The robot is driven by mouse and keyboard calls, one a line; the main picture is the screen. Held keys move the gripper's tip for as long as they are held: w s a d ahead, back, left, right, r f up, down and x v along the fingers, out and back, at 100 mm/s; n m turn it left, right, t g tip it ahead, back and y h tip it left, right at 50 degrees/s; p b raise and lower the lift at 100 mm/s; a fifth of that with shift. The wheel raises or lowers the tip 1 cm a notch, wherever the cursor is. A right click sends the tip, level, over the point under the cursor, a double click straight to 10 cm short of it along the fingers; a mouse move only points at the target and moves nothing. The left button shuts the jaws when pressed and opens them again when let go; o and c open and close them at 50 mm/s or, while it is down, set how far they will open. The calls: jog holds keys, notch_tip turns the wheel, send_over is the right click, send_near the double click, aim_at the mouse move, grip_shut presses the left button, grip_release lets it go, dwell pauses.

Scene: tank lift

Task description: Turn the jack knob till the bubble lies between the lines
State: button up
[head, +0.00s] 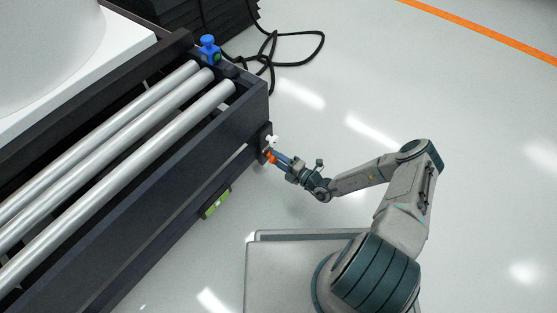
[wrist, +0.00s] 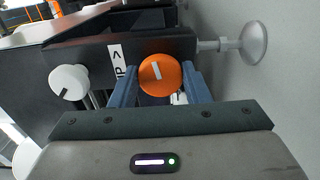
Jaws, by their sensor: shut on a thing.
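An orange knob (wrist: 160,75) with a white line on its face sits at the end of the dark frame, below a partly hidden label (wrist: 118,62) with an arrow. In the head view the orange knob (head: 271,157) is at the frame's corner. My gripper (wrist: 160,86) is shut on the orange knob, one blue finger on each side. It also shows in the head view (head: 276,158). A green level (head: 217,203) is fixed low on the frame's side; its bubble and lines are too small to read. The white line on the knob leans slightly from upright.
A white knob (wrist: 68,82) with a dark mark sits left of the orange one. A round silver foot (wrist: 254,43) on a rod is at the right. Metal rollers (head: 150,130), a blue fitting (head: 208,50) and black cable (head: 290,35) are further back. The floor right is clear.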

dwell(0.3)
jog(key=o, duration=1)
jog(key=shift+c, duration=0.2)
jog(key=p+v, duration=0.4)
jog(key=v, duration=0.9)
jog(key=shift+s+d, duration=0.25)
jog(key=shift+d, duration=0.05)
